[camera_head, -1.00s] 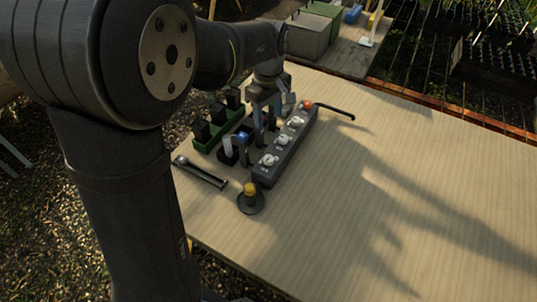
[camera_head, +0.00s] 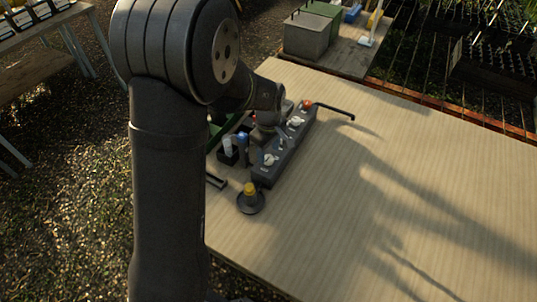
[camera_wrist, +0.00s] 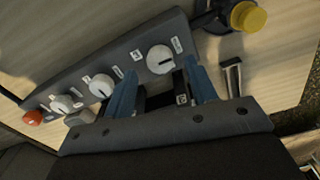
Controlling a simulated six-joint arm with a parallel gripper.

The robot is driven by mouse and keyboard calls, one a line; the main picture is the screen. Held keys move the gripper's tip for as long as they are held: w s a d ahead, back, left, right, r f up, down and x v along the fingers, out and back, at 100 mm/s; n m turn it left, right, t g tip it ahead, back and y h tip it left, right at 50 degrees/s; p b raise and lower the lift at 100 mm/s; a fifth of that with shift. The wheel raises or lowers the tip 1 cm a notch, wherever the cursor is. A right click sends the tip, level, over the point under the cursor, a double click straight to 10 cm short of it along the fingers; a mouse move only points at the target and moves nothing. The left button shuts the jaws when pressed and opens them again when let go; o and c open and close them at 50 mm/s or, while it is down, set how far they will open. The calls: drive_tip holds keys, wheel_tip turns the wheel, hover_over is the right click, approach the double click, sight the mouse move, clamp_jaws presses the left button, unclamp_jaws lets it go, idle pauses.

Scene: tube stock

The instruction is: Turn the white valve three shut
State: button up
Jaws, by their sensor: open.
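A dark valve block lies along the table, with its bare face (camera_wrist: 125,48) clear in the wrist view. It carries three white valves: one near the yellow-topped item (camera_wrist: 160,58), a middle one (camera_wrist: 101,86) and one by the red knob (camera_wrist: 61,103). The small labels are too blurred for me to tell which is valve three. In the head view the near valve (camera_head: 270,159) and far valve (camera_head: 296,122) show; my wrist partly covers the middle. My gripper (camera_wrist: 162,78) is open, its blue fingers either side of the near valve in the wrist picture. I cannot tell whether they touch it.
A red knob (camera_head: 307,103) tops the block's far end, beside a black bar (camera_head: 335,110). A yellow-topped round item (camera_head: 250,195) stands off the near end. The table (camera_head: 400,180) to the right is clear.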

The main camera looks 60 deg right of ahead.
sight(268, 161)
drive_tip(key=shift+f, duration=1.3)
drive_tip(key=c, duration=1)
